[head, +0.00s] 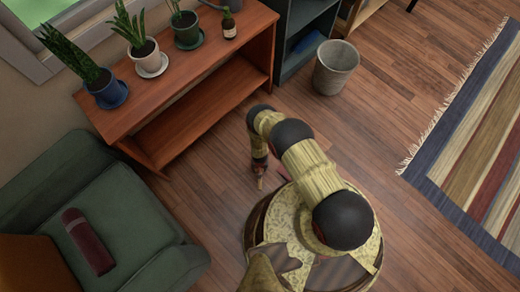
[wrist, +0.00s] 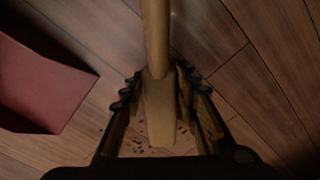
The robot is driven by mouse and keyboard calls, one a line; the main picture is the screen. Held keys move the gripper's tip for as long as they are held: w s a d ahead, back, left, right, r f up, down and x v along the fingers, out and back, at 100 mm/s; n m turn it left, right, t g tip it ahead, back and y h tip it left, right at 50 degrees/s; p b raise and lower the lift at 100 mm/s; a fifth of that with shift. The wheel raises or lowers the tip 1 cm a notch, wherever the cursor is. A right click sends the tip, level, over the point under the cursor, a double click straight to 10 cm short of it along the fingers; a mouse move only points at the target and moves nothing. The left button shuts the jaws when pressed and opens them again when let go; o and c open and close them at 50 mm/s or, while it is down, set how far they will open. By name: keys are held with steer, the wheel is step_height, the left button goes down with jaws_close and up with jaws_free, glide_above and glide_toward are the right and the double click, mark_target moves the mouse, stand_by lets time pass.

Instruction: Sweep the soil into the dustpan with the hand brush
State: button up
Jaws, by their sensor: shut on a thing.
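My gripper (wrist: 158,88) is shut on the pale wooden hand brush (wrist: 155,35) in the wrist view. The handle runs up out of the top of the picture, and a broader wooden part lies between the fingers; I cannot make out the bristles. Dark crumbs of soil (wrist: 131,146) lie on the floor beneath and beside the brush. The red dustpan (wrist: 45,85) is on the floor to the left, apart from the fingers. In the head view my gripper (head: 260,170) is low over the floor, and the soil is too small to tell.
A wooden shelf unit (head: 205,112) with potted plants stands behind the work spot. A green armchair (head: 105,205) with a dark red rolled item on it is at left. A waste bin (head: 335,68) and a striped rug (head: 470,150) are at right. Floor between is clear.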

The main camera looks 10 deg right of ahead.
steer(key=shift+f, duration=0.3)
steer(key=shift+w+d+r, duration=0.1)
steer(key=shift+w+d, duration=0.45)
steer(key=shift+d, duration=0.25)
steer(key=shift+w+d, duration=0.5)
steer(key=shift+d, duration=0.3)
steer(key=shift+w+d, duration=0.6)
steer(key=shift+d, duration=0.35)
steer(key=shift+w+d, duration=0.6)
steer(key=shift+d, duration=0.3)
steer(key=shift+w+d, duration=0.45)
steer(key=shift+d, duration=0.2)
steer(key=shift+w+d, duration=0.4)
steer(key=shift+d, duration=0.2)
steer(key=shift+s+a+p, duration=0.4)
steer(key=shift+a+p, duration=0.2)
steer(key=shift+a, duration=0.05)
steer(key=shift+s+a+p, duration=0.4)
steer(key=shift+a+p, duration=0.2)
steer(key=shift+a, duration=0.05)
steer(key=shift+s+a, duration=0.3)
